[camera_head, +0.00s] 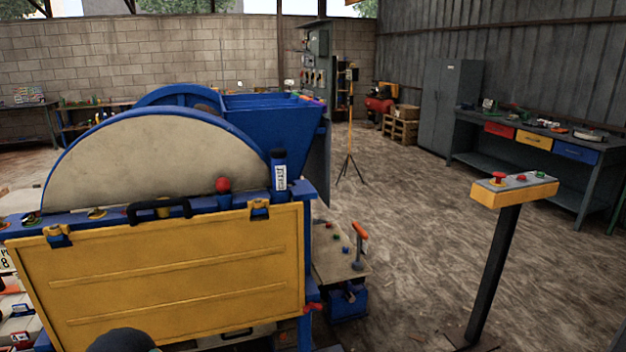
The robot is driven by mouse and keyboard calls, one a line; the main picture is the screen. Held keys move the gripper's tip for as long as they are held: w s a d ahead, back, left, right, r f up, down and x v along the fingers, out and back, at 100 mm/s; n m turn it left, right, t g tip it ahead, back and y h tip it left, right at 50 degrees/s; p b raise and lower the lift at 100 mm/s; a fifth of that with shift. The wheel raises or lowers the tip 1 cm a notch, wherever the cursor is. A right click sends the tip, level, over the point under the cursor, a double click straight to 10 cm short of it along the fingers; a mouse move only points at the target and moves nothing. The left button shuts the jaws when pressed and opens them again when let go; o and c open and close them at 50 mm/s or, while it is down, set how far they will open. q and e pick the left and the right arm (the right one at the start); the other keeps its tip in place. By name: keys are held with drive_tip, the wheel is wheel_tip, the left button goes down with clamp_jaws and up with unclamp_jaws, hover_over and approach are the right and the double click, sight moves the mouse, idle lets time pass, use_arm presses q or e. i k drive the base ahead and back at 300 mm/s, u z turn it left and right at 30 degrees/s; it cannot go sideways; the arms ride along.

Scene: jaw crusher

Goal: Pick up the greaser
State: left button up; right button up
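A blue cylinder with a white label and a dark top, which looks like the greaser (279,171), stands upright on the right end of the blue ledge of the crusher. Its label is too small to read. It is just behind the top right corner of the yellow panel (160,283), to the right of a red ball knob (223,185). Neither of my grippers shows in the head view. A dark rounded shape at the bottom edge is cut off, and I cannot tell what it is.
The blue crusher with its large pale wheel guard (150,170) fills the left. A yellow button box (514,188) on a post stands at right. A small bench (338,262) with an orange-handled lever is beside the crusher. Open floor lies between the bench and post.

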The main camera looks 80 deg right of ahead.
sight(279, 155)
drive_tip(key=z, duration=0.05)
drive_tip(key=k, duration=0.5)
drive_tip(key=u, duration=1.55)
drive_tip(key=i, duration=0.1)
drive_tip(key=z, duration=3.45)
drive_tip(key=i, duration=1)
drive_tip(key=u, duration=0.25)
